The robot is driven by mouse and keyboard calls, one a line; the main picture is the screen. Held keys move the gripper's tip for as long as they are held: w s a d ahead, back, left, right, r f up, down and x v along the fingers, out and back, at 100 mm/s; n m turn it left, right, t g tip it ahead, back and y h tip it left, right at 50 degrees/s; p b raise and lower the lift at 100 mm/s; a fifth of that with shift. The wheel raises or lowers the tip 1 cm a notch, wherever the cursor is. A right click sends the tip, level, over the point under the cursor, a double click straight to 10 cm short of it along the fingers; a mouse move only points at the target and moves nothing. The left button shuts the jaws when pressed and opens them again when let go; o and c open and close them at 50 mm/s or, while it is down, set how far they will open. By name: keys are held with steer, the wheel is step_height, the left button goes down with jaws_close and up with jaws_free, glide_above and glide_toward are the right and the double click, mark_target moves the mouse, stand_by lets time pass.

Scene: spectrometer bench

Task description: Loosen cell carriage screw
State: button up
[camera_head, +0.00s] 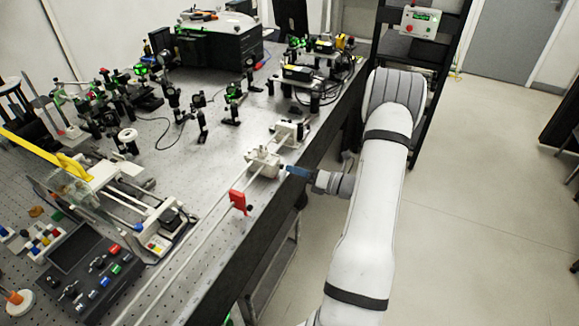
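A white cell carriage (261,163) sits on pale parallel rails (215,222) along the bench's right side. My arm reaches in from the lower right, bends near the rack and ends in my gripper (290,170). The gripper's blue tip is just right of the carriage, at or very near its right side. I cannot tell whether they touch. The carriage screw is too small or hidden behind the tip to make out. Whether the fingers are open or shut does not show.
A red piece (238,201) stands on the rails nearer the camera. A second white block (292,131) sits at their far end. Optic mounts crowd the bench behind; a control box (92,273) lies at lower left. The floor (475,200) right of the bench is open.

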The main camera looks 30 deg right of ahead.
mark_target(281, 166)
steer(key=x, duration=0.2)
steer(key=shift+w+a, duration=0.25)
steer(key=shift+w, duration=0.05)
steer(key=shift+c, duration=0.6)
jaws_close()
